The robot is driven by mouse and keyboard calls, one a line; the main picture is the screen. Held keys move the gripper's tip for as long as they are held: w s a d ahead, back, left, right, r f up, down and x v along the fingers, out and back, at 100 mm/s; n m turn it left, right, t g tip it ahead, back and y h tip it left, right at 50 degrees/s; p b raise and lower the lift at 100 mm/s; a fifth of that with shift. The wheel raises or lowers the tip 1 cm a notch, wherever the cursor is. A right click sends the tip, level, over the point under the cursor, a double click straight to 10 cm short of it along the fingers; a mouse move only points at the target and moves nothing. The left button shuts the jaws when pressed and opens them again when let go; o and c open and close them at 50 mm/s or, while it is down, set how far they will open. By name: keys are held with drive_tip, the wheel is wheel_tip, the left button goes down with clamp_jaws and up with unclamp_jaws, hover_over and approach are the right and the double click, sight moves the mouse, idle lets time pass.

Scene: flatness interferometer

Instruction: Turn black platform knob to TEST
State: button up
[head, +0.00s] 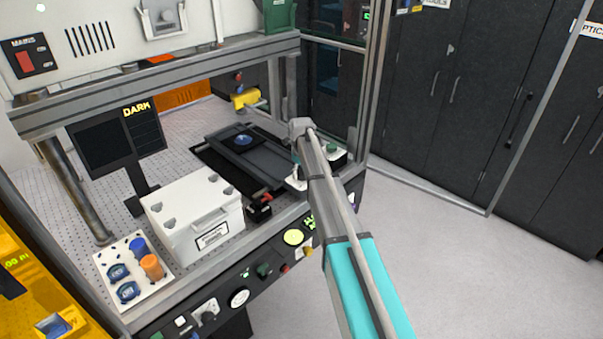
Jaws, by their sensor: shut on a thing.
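My arm reaches in from the lower right, and its wrist bends down at the right side of the bench. My gripper (297,172) shows only in part beside the arm. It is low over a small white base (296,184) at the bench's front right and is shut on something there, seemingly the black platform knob. The knob, its pointer and any TEST mark are hidden behind the gripper and arm. The dark platform (252,155) with a round blue disc (243,140) lies just left of the gripper.
A white lidded case (195,215) and a tray of orange and blue parts (103,262) stand at the left. A monitor (118,143) reads DARK. A small black block (259,210) sits near the front edge. A green button (332,147) is right of the arm. Frame posts surround the bench.

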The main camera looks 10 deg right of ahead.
idle(0.4)
drive_tip(key=o, duration=1.1)
drive_tip(key=shift+n, duration=0.5)
